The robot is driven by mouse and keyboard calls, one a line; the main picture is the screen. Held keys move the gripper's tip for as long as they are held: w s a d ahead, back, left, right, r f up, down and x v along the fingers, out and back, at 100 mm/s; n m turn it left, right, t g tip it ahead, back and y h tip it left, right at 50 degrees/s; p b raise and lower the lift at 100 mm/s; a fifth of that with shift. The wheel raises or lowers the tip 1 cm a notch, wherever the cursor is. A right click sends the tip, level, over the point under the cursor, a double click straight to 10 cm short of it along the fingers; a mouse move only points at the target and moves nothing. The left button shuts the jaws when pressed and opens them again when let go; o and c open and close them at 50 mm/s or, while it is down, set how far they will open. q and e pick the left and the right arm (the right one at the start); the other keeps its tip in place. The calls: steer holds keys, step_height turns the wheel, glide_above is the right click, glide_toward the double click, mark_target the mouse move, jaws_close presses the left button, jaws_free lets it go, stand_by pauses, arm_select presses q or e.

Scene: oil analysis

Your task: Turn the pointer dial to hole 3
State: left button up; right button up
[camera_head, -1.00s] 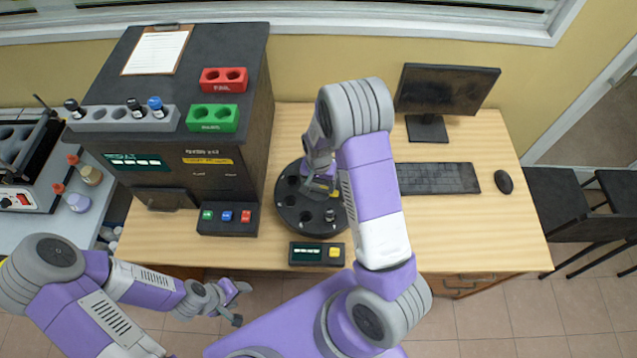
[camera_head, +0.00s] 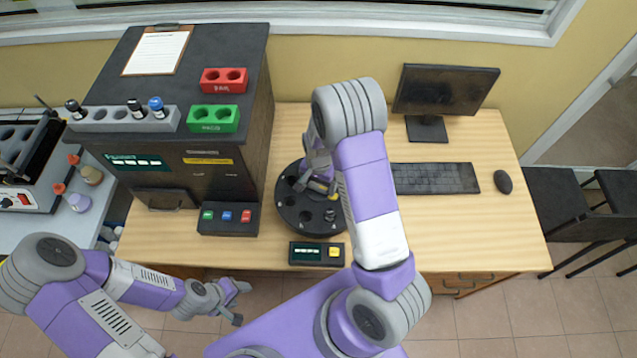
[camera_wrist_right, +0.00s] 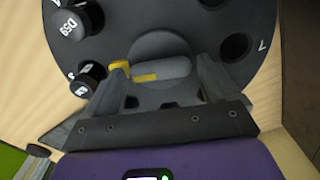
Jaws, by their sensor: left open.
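The round dark dial disc (camera_head: 318,205) with holes around its rim sits on the desk in the head view. In the right wrist view the disc (camera_wrist_right: 195,22) carries a grey bar-shaped pointer (camera_wrist_right: 165,68) with a yellow tip (camera_wrist_right: 119,68) directed left. My right gripper (camera_wrist_right: 163,72) is low over the disc's centre, its fingers apart at the two ends of the pointer; contact at the yellow end is unclear. It partly covers the disc in the head view (camera_head: 320,182). Two black-capped vials (camera_wrist_right: 75,20) (camera_wrist_right: 88,80) stand in holes at left. My left gripper (camera_head: 238,301) is open and empty, off the desk's front edge.
A three-button box (camera_head: 228,219) and the large dark cabinet (camera_head: 190,150) stand left. The keyboard (camera_head: 436,178), monitor (camera_head: 446,90) and mouse (camera_head: 503,181) are right. The desk's front right is clear.

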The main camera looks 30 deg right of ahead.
mark_target(319, 186)
steer(key=shift+o, duration=0.8)
steer(key=shift+r+p, duration=0.65)
steer(key=shift+r, duration=3.2)
